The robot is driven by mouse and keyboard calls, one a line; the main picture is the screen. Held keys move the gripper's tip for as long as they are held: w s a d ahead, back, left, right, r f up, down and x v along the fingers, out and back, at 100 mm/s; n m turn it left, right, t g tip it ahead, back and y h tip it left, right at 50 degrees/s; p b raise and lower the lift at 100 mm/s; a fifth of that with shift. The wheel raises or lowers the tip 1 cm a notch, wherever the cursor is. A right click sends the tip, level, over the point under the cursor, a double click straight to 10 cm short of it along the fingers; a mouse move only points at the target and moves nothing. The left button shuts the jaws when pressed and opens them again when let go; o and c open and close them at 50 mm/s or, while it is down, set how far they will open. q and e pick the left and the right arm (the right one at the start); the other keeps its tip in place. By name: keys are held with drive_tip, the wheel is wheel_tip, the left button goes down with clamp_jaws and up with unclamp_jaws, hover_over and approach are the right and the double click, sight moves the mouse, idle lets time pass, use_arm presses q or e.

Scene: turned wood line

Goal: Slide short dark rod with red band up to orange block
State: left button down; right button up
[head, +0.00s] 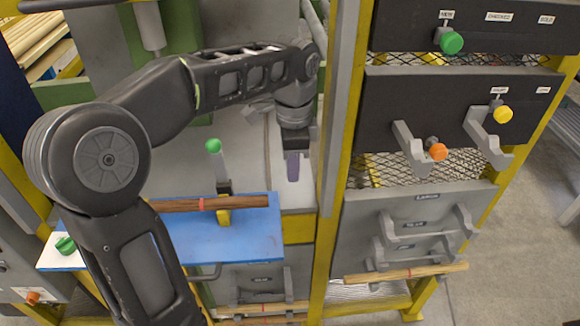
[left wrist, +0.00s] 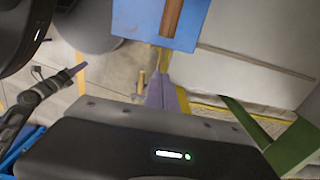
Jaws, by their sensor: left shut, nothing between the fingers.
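A dark brown rod with a red band (head: 185,205) lies on the blue board (head: 250,240). In the left wrist view the rod (left wrist: 173,16) shows at the top edge. My left gripper (head: 293,168), with purple fingers, is shut and empty, pointing down beyond the board's right end and apart from the rod. Its fingers (left wrist: 164,94) also show in the left wrist view. An orange, rounded piece (head: 438,151) is on the right rack; I cannot tell whether it is the orange block. My right gripper (left wrist: 74,71) seems to show at the left of that view, too small to read.
A green-topped post (head: 213,146) stands behind the rod, with a yellow piece (head: 224,215) by it. A yellow upright (head: 325,230) stands just right of my gripper. A lighter red-banded rod (head: 420,271) lies across the right rack. My left arm covers part of the board.

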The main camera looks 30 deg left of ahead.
sight(267, 196)
use_arm(q)
drive_tip(key=a+f, duration=0.1)
drive_tip(key=f, duration=0.1)
drive_tip(key=s+f+p, duration=0.1)
drive_tip(key=f, duration=0.1)
drive_tip(key=s+a+f+p, duration=0.1)
drive_tip(key=f, duration=0.2)
drive_tip(key=shift+a, duration=0.35)
drive_tip(key=shift+s+a+f, duration=0.15)
drive_tip(key=shift+s+a, duration=0.05)
drive_tip(key=shift+a, duration=0.05)
drive_tip(key=shift+s+a, duration=0.6)
drive_tip(key=shift+a, duration=0.15)
drive_tip(key=shift+d, duration=0.1)
